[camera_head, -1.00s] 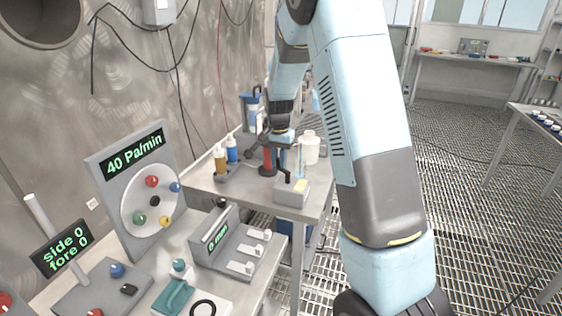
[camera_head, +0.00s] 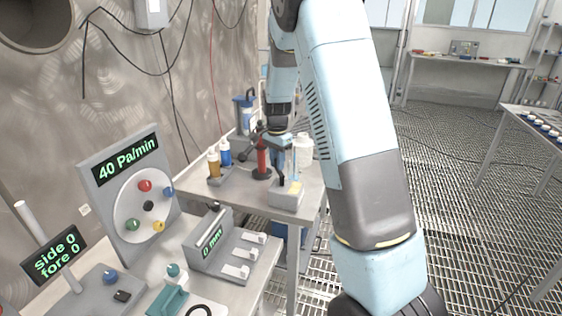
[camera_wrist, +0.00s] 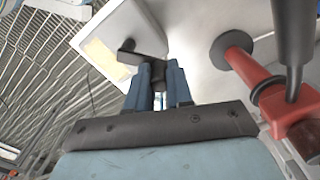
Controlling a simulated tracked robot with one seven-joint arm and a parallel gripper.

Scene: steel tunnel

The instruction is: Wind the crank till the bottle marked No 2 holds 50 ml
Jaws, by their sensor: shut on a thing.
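The crank (camera_wrist: 140,56) is a short black arm with a knob, on a light grey box (camera_head: 286,202) with a yellow label, on the middle bench. My gripper (camera_wrist: 158,70) is shut on the crank's black knob in the wrist view. In the head view my gripper (camera_head: 278,148) reaches down over the box from behind. A slim clear, bluish tube (camera_head: 295,166) stands by the box, and a white bottle (camera_head: 304,147) is just behind it. No "No 2" mark or liquid level can be read on either, so I cannot tell which bottle is meant.
A red stand with a black round foot (camera_head: 262,160) is close left of my gripper. Orange (camera_head: 214,163) and blue (camera_head: 225,153) bottles stand left of it. Nearer are a dial panel reading 40 Pa/min (camera_head: 128,190) and a grey slider box reading 0 mm (camera_head: 222,246).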

